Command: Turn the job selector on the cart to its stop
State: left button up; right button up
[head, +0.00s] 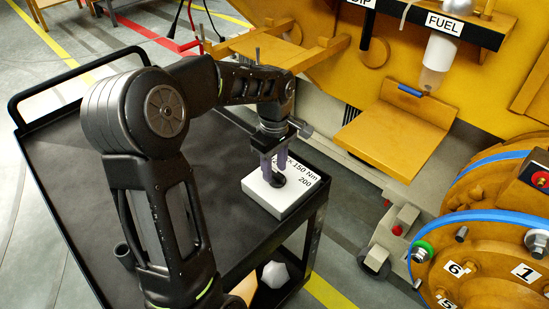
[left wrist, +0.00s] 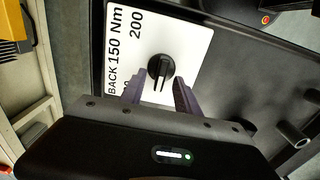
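The job selector is a black knob (head: 278,180) with a raised bar, mounted on a white box (head: 292,206) on the cart's top (head: 75,190). The left wrist view shows the knob (left wrist: 160,68) whole, its bar lying toward my gripper. The white plate (left wrist: 193,42) carries the words "BACK", "150 Nm" and "200". My left gripper (head: 273,168) is above the box, pointing down at the knob. Its two purple fingers (left wrist: 160,84) are apart, one on each side of the bar. I cannot tell whether they touch it. My right gripper is not in view.
A yellow machine with a "FUEL" sign (head: 444,23) and an orange step (head: 395,130) stands right of the cart. Numbered orange drums with blue bands (head: 480,216) are at the lower right. The cart's handle (head: 75,75) rises at the far left. Much of the cart top is bare.

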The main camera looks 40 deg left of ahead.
pick_arm(q)
grip_shut()
dwell(0.4)
